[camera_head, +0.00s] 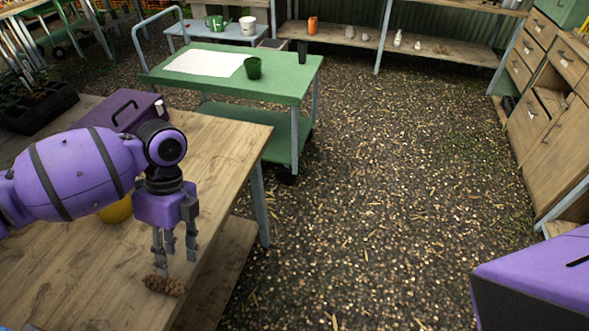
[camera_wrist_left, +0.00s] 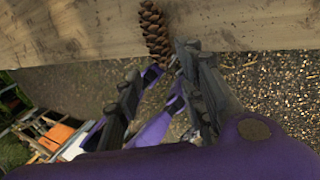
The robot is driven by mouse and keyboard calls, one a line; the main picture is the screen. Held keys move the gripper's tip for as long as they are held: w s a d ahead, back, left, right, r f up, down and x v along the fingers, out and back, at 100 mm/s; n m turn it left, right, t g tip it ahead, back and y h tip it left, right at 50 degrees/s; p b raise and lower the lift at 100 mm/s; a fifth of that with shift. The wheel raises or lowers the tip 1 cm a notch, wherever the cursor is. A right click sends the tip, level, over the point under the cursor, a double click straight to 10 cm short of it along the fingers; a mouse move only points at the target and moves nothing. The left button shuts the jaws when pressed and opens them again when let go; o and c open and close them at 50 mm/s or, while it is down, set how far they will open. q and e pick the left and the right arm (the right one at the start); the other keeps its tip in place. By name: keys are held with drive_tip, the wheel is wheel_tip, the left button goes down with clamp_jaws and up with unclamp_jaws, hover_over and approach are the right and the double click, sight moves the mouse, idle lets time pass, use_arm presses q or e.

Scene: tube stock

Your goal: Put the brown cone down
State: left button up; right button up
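The brown cone (camera_head: 165,286), a scaly pine cone, lies on the wooden table close to its right edge. It also shows in the left wrist view (camera_wrist_left: 154,30), where its near end is by the fingertips. My left gripper (camera_head: 174,252) points down just above and behind the cone, with its fingers spread apart. In the left wrist view the open fingers (camera_wrist_left: 160,85) have no object clearly between them. One fingertip overlaps the cone in the head view; I cannot tell whether they touch. My right gripper is not in view.
The wooden table (camera_head: 70,285) also holds a purple box (camera_head: 122,108), a black plant tray (camera_head: 35,110) and a yellow pot (camera_head: 116,210) partly behind my arm. A green cart (camera_head: 290,85) with a dark green pot (camera_head: 253,68) stands behind. Gravel floor lies right of the table.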

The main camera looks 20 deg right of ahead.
sight(174, 283)
use_arm(q)
drive_tip(key=x, duration=0.7)
drive_tip(key=shift+a+f, duration=0.15)
drive_tip(key=shift+f, duration=0.05)
drive_tip(key=c, duration=0.8)
